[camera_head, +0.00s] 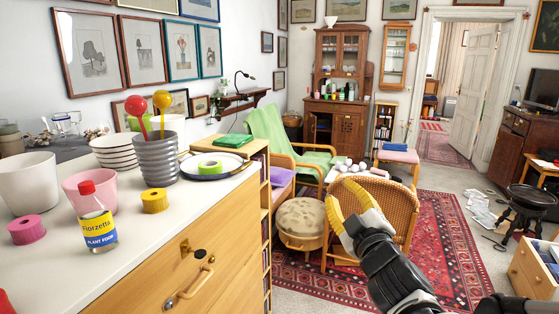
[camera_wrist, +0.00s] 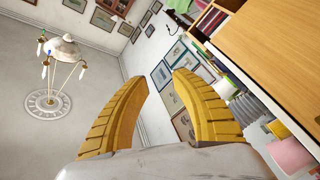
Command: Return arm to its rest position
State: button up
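My arm (camera_head: 385,262) reaches up from the lower right in the head view. My gripper (camera_head: 340,194) has two yellow fingers and is held in the air in front of the wicker chair, right of the dresser. In the wrist view, my gripper (camera_wrist: 160,82) has its fingers spread apart. Only the wall and framed pictures show between them. It is open and empty, and apart from the things around it.
The wooden dresser (camera_head: 190,260) stands at left, bearing cups, a bottle, tape rolls and a plate. The wicker chair (camera_head: 398,204) and a round pouf (camera_head: 299,222) are behind my gripper. A red rug (camera_head: 450,245) covers the floor. A ceiling lamp (camera_wrist: 62,48) shows in the wrist view.

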jog(key=s+d+f+m+g+h, duration=0.5)
jog(key=s+d+f+m+g, duration=0.2)
jog(key=s+d+f+m, duration=0.4)
jog(key=s+a+f+g+y, duration=0.1)
jog(key=s+a+f+g, duration=0.1)
jog(key=s, duration=0.4)
jog(key=s+a+f+g+y, duration=0.1)
jog(key=s+a+f+g, duration=0.1)
jog(key=s, duration=0.5)
notch_tip(320, 180, down, 2)
jog(key=shift+a+f+g, duration=0.15)
jog(key=shift+a+g, duration=0.25)
jog(key=shift+a, duration=0.35)
dwell(0.3)
